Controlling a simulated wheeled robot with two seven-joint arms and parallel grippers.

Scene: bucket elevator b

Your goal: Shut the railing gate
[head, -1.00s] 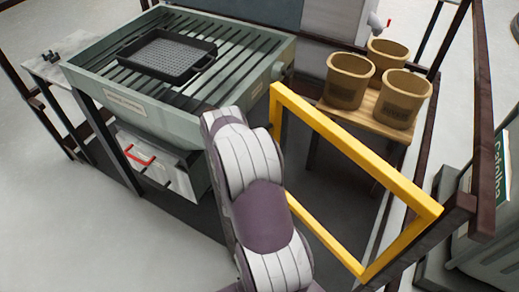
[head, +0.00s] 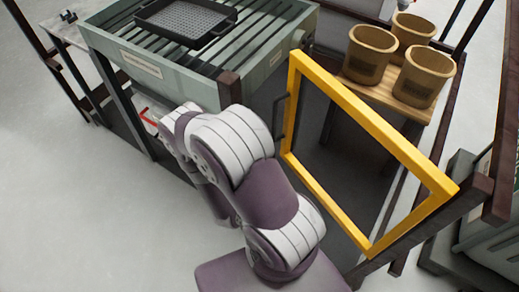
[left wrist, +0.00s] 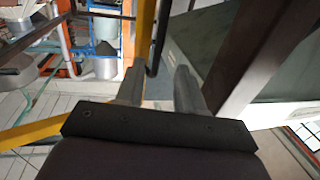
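The yellow railing gate (head: 372,114) stands upright, hinged side at the right by a dark brown post. Its free edge, with a dark handle (head: 279,115), is at the left. A gap shows between that edge and a short dark post (head: 230,90) at the machine's corner. My left arm covers the area left of the gate in the head view and hides its gripper. In the left wrist view my left gripper (left wrist: 159,88) is open, with nothing clearly between its fingers. A yellow gate bar (left wrist: 145,40) and a dark upright bar stand beyond the fingertips. My right gripper is not in view.
A green slatted machine (head: 190,75) with a black tray (head: 185,20) stands at the upper left. Several brown buckets (head: 424,76) sit on a wooden stand (head: 385,88) behind the gate. A dark rail (head: 425,230) runs at the right. Floor at lower left is clear.

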